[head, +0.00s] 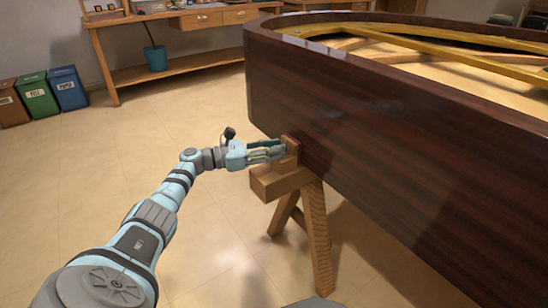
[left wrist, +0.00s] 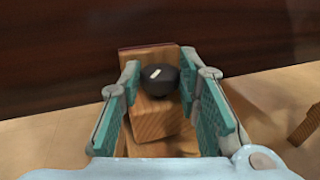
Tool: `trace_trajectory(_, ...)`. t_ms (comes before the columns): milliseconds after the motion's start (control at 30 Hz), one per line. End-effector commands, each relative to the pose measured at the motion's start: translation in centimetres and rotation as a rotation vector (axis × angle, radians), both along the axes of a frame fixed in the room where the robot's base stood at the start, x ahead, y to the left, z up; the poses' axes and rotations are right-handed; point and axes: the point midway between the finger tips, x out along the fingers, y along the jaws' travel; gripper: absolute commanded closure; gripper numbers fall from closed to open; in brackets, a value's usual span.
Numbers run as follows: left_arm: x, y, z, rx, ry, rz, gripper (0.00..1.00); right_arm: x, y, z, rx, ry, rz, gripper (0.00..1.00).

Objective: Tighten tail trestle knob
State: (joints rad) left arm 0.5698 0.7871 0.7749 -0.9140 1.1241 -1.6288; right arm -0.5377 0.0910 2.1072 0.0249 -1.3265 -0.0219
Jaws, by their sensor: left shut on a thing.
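The black tail trestle knob (left wrist: 160,80) has a white mark on its face and sits on a wooden block of the trestle. The wooden trestle (head: 283,183) stands under the tail of the dark brown piano case (head: 400,140). My left gripper (head: 280,151) reaches in from the left at the trestle's upright block. In the left wrist view its teal fingers (left wrist: 158,85) stand on both sides of the knob, shut on it. In the head view the fingers hide the knob. My right gripper is in neither view.
Brown, green and blue bins (head: 38,95) stand at the far left. The tiled floor left of the trestle is clear.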

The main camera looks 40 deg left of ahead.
Motion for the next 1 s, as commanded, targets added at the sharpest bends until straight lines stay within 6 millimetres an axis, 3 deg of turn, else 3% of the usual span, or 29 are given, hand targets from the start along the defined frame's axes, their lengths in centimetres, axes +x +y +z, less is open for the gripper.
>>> trace_trajectory(67,0.17,0.64,0.2,0.002,0.001,-0.007,0.97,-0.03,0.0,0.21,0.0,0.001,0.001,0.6)
trace_trajectory(700,-0.01,0.09,0.28,-0.008,0.001,-0.074,0.97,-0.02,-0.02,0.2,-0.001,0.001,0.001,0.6)
trace_trajectory(733,0.0,0.08,0.28,-0.008,0.001,-0.074,0.68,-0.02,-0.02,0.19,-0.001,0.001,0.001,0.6)
trace_trajectory(800,0.01,0.04,0.27,-0.009,0.0,-0.075,0.57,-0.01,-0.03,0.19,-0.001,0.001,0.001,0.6)
trace_trajectory(867,0.02,-0.01,0.26,-0.009,0.0,-0.077,0.51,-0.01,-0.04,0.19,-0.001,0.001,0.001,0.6)
trace_trajectory(1000,0.03,-0.11,0.24,-0.009,0.0,-0.079,0.51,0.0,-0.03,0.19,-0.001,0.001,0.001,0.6)
